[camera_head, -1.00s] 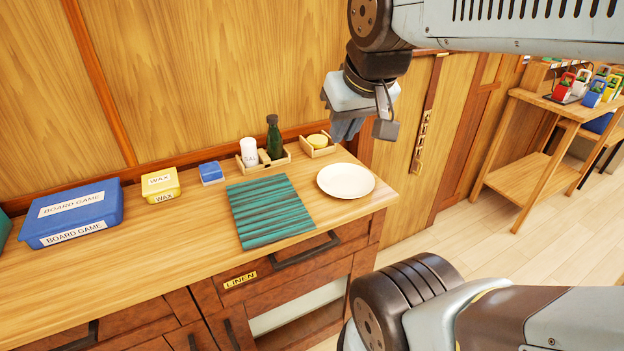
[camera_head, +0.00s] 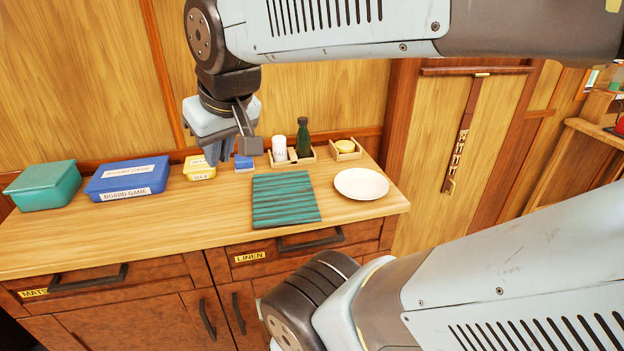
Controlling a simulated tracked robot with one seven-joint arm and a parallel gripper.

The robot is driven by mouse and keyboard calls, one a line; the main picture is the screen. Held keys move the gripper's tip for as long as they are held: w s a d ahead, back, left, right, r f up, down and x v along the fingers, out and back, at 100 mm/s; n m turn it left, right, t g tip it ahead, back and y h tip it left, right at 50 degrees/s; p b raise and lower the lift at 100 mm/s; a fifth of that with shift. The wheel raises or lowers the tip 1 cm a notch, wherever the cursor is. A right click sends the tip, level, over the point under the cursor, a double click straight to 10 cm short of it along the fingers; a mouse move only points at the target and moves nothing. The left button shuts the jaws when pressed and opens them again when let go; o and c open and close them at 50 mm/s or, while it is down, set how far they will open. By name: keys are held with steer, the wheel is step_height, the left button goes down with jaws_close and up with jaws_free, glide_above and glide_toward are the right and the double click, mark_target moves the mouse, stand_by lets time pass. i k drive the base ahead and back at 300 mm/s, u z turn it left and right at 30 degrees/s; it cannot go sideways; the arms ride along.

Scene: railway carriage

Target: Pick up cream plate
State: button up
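The cream plate (camera_head: 361,184) lies flat on the wooden counter near its right end. It is round, pale and empty, and nothing covers it. My gripper (camera_head: 227,152) hangs from my arm above the back of the counter, left of the plate and well apart from it.
A green striped cloth (camera_head: 285,199) lies just left of the plate. A blue board game box (camera_head: 127,179) and a teal box (camera_head: 43,186) stand left.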

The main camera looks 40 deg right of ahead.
mark_target(358, 183)
steer(key=z, duration=0.05)
steer(key=i, duration=0.1)
steer(key=u, duration=1.4)
steer(key=k, duration=2.45)
steer(key=z, duration=1.7)
steer(key=i, duration=0.8)
steer(key=z, duration=0.05)
